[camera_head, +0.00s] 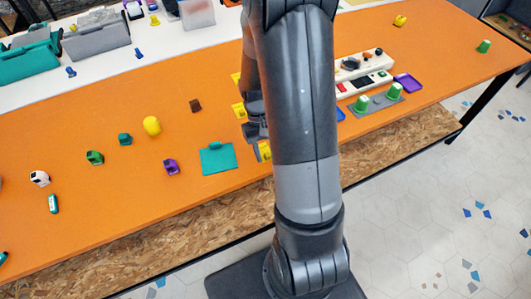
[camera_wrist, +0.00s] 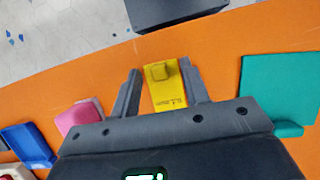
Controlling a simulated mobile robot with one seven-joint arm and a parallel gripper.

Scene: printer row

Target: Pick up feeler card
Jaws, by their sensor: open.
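A flat yellow card (camera_wrist: 166,97) with a small raised block and dark print lies on the orange table; it looks like the feeler card. My gripper (camera_wrist: 160,67) is open, with one finger on each side of this card in the wrist view. Whether the fingers touch it I cannot tell. In the head view a yellow card (camera_head: 264,151) shows just below my gripper (camera_head: 257,134), partly hidden by my arm. Two more yellow pieces (camera_head: 239,110) (camera_head: 236,78) lie farther back along the arm.
A teal plate (camera_head: 217,160) lies left of the gripper in the head view, at right in the wrist view (camera_wrist: 275,90). A pink piece (camera_wrist: 80,117) and a blue piece (camera_wrist: 30,145) lie left in the wrist view. The table's front edge is close.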

